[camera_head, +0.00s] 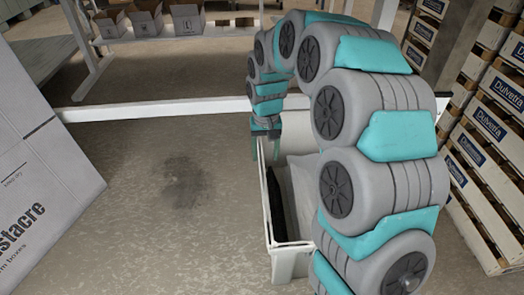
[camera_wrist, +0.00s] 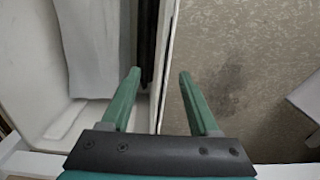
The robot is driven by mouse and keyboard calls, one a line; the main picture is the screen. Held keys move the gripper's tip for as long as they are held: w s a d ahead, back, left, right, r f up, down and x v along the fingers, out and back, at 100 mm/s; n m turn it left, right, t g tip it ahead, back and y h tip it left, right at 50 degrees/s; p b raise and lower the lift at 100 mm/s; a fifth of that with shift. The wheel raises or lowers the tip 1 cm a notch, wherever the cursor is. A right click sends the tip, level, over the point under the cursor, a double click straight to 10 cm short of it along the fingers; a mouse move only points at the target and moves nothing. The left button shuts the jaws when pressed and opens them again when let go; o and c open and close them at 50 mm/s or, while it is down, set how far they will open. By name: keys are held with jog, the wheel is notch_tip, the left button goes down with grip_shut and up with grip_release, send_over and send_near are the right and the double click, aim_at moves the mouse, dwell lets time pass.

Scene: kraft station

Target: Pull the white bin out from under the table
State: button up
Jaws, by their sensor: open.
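The white bin (camera_head: 290,262) stands on the floor in the head view, partly hidden behind my arm. It holds a dark object and pale sheet-like material. My gripper (camera_head: 268,135) is at the bin's far end, by the white table bar (camera_head: 160,109). In the wrist view my gripper (camera_wrist: 159,75) is open, and the bin's side wall (camera_wrist: 166,50) runs between its two fingers. One finger is on the bin's inner side and the other is over the floor outside. I cannot tell whether either finger touches the wall.
A large white carton (camera_head: 45,190) stands at the left. Stacked wooden crates (camera_head: 490,120) stand at the right, close to my arm. Open cardboard boxes (camera_head: 145,20) sit on a low shelf at the back. The floor (camera_head: 150,210) left of the bin is clear, with a dark stain.

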aim_at(262, 164)
jog(key=w+f, duration=0.1)
jog(key=w, duration=0.1)
jog(key=shift+w+a+f, duration=0.3)
jog(key=shift+a+f, duration=0.1)
jog(key=shift+f, duration=0.1)
notch_tip(262, 164, down, 8)
jog(key=shift+r+b, duration=0.2)
jog(key=shift+b, duration=0.4)
jog(key=shift+c, duration=0.3)
grip_shut()
dwell(0.9)
